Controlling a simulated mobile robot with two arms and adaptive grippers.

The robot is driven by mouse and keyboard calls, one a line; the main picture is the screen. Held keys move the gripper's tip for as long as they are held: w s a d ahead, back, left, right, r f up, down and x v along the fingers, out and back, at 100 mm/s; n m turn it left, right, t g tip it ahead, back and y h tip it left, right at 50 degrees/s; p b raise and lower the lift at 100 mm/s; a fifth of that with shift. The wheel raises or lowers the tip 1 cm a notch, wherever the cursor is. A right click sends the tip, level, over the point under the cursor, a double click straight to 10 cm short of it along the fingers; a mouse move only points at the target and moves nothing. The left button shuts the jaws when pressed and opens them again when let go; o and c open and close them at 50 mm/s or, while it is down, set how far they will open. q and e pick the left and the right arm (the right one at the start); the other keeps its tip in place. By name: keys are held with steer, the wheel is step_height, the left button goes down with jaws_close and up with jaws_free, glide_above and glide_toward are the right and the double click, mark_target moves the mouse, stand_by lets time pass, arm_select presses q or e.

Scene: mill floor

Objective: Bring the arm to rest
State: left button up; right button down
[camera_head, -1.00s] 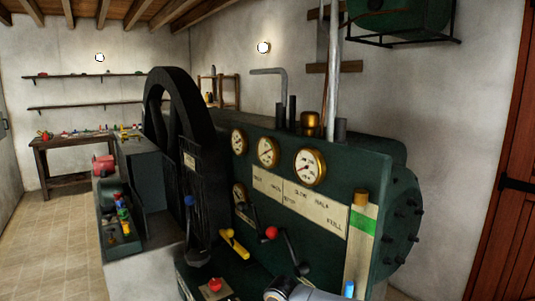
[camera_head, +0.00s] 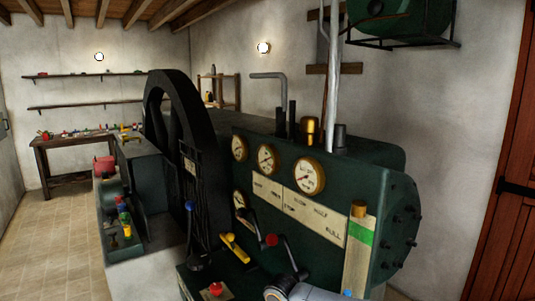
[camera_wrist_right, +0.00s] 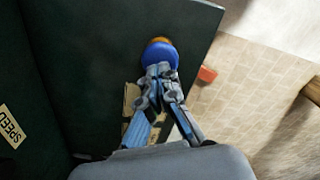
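My right gripper (camera_wrist_right: 161,76) shows in the right wrist view, its two grey-blue fingers running together at the tips. A round blue part (camera_wrist_right: 158,52) with an orange end sits just beyond the fingertips; I see no finger wrapped around it. Whether they touch is unclear. In the head view a grey piece of my right arm (camera_head: 305,292) enters at the bottom edge, and its gripper is out of frame. A small blue top (camera_head: 347,294) shows beside it. My left arm and gripper are not in view.
The dark green machine (camera_head: 370,175), with gauges, a red-knobbed lever (camera_head: 271,240) and a yellow handle (camera_head: 234,247), fills the middle. A black wheel (camera_head: 160,90) stands on its left. A workbench (camera_head: 60,142) is at the back left. Tiled floor (camera_head: 45,235) is open at left.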

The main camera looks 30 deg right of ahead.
steer(key=shift+r+p, duration=0.5)
steer(key=shift+r, duration=0.4)
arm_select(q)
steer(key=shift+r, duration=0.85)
arm_select(e)
steer(key=shift+f, duration=0.15)
